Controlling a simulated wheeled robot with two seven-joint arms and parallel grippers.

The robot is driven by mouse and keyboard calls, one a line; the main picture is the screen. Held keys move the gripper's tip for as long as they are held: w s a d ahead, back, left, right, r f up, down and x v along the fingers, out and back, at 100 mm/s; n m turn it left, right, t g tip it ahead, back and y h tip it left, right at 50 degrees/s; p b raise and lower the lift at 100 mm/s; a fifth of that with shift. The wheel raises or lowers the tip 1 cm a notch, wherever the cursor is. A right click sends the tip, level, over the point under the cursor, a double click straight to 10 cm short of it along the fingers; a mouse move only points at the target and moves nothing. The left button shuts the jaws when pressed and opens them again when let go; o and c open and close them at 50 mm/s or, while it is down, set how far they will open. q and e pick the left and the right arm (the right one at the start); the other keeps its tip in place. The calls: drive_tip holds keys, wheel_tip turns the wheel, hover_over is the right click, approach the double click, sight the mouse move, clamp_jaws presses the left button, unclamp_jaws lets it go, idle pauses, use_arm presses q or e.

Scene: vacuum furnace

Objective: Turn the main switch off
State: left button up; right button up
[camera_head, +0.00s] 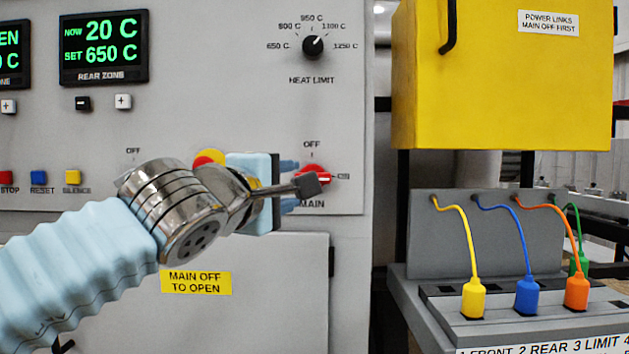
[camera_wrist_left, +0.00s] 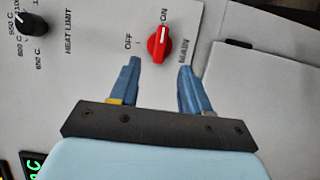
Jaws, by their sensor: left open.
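The main switch is a red rotary knob (camera_head: 318,175) on the grey panel, with OFF printed above it, ON to its right and MAIN below. In the left wrist view the red knob (camera_wrist_left: 159,44) shows a white mark pointing towards ON. My left gripper (camera_head: 290,186) is just left of the knob, partly hidden by its own wrist. In the left wrist view the blue fingers (camera_wrist_left: 160,68) are open and empty, with the knob ahead between their tips, seemingly not touched. My right gripper is not in view.
A black heat limit knob (camera_head: 312,46) sits above the switch. A yellow box cover (camera_head: 500,85) and a grey stand with coloured plugs (camera_head: 527,295) are at the right. A yellow "MAIN OFF TO OPEN" label (camera_head: 196,282) is on the lower door. Stop, reset and silence buttons are at left.

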use_arm(q)
drive_tip(key=p+x, duration=0.2)
drive_tip(key=x, duration=1)
drive_tip(key=shift+w+d+f, duration=0.1)
drive_tip(key=shift+w, duration=0.2)
drive_tip(key=shift+c, duration=0.2)
clamp_jaws()
